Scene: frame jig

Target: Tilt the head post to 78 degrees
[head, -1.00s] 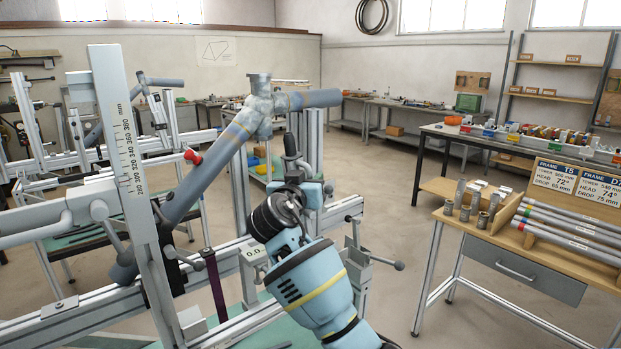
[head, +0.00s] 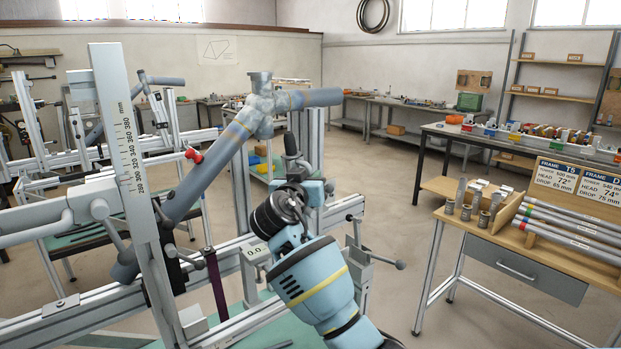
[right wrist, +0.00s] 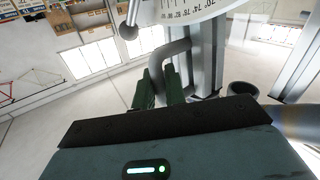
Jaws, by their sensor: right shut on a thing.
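The head post (head: 313,135) is an upright aluminium profile behind my right gripper, near the head-tube end of the blue-grey bicycle frame (head: 225,150). In the right wrist view the post (right wrist: 208,50) stands beside a white dial (right wrist: 190,12) with a degree scale, only partly in view. My right gripper (head: 292,165) is at the post. In the right wrist view its green fingers (right wrist: 160,88) are shut on a grey bent handle (right wrist: 170,55) below the dial. The dial's pointer reading cannot be made out. My left gripper is not in view.
A vertical millimetre scale (head: 125,150) stands at the left of the jig. A small readout box (head: 255,258) and a clamp lever (head: 385,262) sit low near my right arm. A wooden bench (head: 470,230) with tubes and frame cards stands right, with clear floor between.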

